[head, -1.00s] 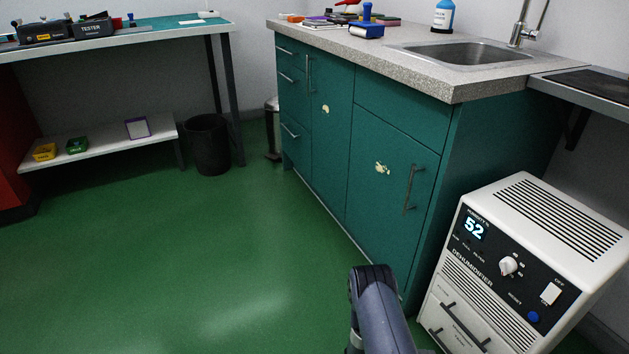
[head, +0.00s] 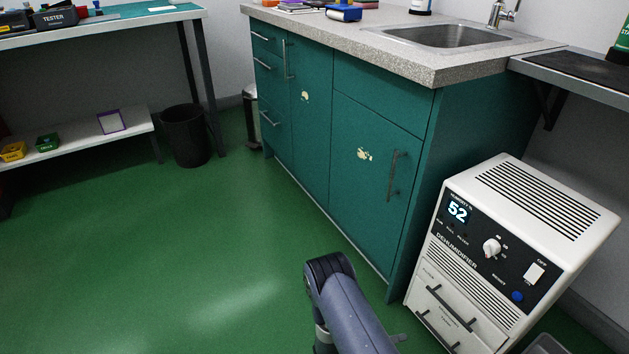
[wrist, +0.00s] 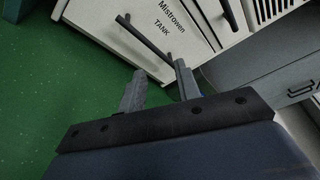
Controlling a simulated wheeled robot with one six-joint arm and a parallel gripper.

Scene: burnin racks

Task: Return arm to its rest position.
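My arm (head: 345,305) rises at the bottom middle of the head view, in front of the green cabinet and left of the dehumidifier (head: 510,245). My gripper (wrist: 160,84) shows in the wrist view with its two fingers apart and nothing between them. Beyond the fingers is the white front of the dehumidifier's tank drawer (wrist: 190,35), with a dark bar handle (wrist: 145,37). The fingers appear apart from the handle. In the head view my gripper is mostly hidden behind the arm.
The green cabinet (head: 375,120) with a sink (head: 445,36) stands behind the arm. A grey container (head: 550,344) sits at the lower right, by the dehumidifier. A black bin (head: 185,137) stands by the left bench. The green floor (head: 200,240) on the left is clear.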

